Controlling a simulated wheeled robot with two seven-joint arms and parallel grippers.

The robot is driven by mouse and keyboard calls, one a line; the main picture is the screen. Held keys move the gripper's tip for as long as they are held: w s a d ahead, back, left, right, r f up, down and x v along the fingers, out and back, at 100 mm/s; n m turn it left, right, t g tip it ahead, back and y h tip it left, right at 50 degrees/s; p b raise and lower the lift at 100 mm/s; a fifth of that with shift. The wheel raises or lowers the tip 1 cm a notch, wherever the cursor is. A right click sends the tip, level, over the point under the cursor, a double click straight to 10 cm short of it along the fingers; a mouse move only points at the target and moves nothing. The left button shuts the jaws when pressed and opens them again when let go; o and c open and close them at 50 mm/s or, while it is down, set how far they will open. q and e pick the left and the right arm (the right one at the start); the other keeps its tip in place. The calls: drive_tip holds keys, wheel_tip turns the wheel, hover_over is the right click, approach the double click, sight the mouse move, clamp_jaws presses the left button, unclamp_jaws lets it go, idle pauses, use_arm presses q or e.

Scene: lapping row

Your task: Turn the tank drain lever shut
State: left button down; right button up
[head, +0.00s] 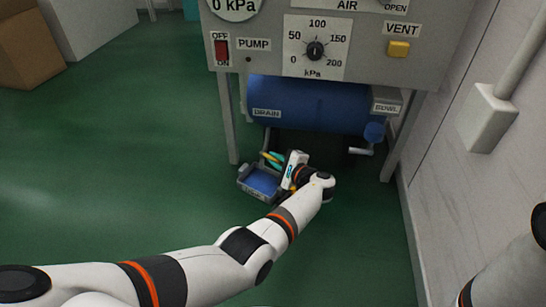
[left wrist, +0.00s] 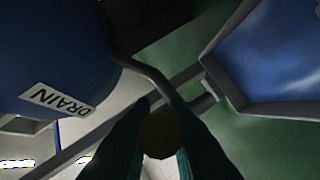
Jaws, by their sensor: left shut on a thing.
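The blue tank (head: 315,100) hangs under the panel, with a DRAIN label (head: 267,113) at its left end. The tank and label also show at the left in the left wrist view (left wrist: 70,103). My left gripper (head: 273,159) is below the drain end, beside a small tray. In the left wrist view its teal fingers (left wrist: 160,135) are shut on a dark round knob, seemingly the end of the drain lever (left wrist: 160,137). A bent grey pipe (left wrist: 148,76) runs down from the tank near it. The lever's arm is mostly hidden in the head view. My right gripper is out of view.
A grey tray with a blue inside (head: 262,183) is on the green floor under the drain. A bowl-side valve (head: 374,132) hangs at the tank's right. Stand legs (head: 228,120) flank the tank.

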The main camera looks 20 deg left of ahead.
use_arm(q)
drive_tip(key=shift+a, duration=0.15)
drive_tip(key=c, duration=1.4)
unclamp_jaws()
drive_tip(key=shift+r+p, duration=0.5)
drive_tip(key=shift+r, duration=0.05)
wheel_tip(320, 180, up, 9)
drive_tip(key=p, duration=0.7)
drive_tip(key=shift+r+p, duration=0.1)
drive_tip(key=shift+p, duration=0.25)
